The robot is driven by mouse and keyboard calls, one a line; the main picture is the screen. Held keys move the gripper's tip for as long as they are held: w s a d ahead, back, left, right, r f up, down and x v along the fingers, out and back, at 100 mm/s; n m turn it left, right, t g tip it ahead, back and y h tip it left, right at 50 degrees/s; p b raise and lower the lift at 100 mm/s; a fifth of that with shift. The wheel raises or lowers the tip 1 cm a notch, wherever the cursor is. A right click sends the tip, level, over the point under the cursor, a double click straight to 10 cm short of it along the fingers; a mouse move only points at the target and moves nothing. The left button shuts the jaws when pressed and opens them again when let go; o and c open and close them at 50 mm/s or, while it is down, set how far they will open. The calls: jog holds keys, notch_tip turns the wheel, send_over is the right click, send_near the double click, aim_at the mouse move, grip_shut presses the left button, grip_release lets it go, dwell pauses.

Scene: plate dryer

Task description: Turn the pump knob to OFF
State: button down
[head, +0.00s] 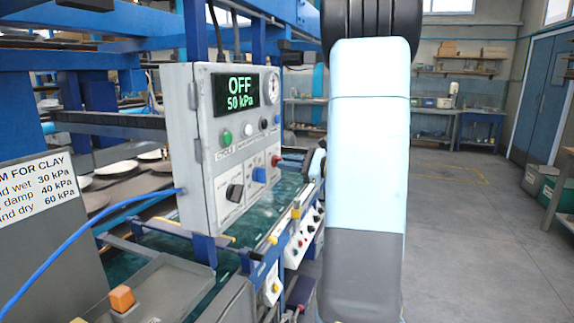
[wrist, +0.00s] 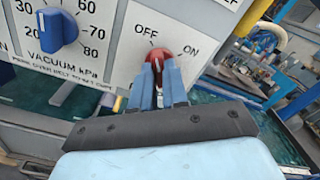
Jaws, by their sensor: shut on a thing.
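The red pump knob (wrist: 158,56) is on the light grey panel, with OFF printed above it to the left and ON to its right. My gripper (wrist: 158,74) is shut on this knob, a blue finger on each side. The fingers partly cover it, so its exact pointing is hard to tell. In the head view the red knob (head: 276,160) is at the right edge of the control box (head: 199,150). My arm hides most of the gripper there.
A blue vacuum knob (wrist: 57,30) with a printed kPa scale is left of the red knob; it also shows in the head view (head: 259,174). A black knob (head: 235,192) is lower left on the box. A blue cable (head: 75,235) runs in front. Open floor lies right.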

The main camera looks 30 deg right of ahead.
jog(key=shift+s+f+n, duration=0.1)
jog(key=shift+n, duration=1)
jog(key=c, duration=1.1)
grip_release()
jog(key=shift+c, duration=0.2)
jog(key=v, duration=1.3)
jog(key=shift+s+d, duration=0.2)
jog(key=shift+s, duration=0.05)
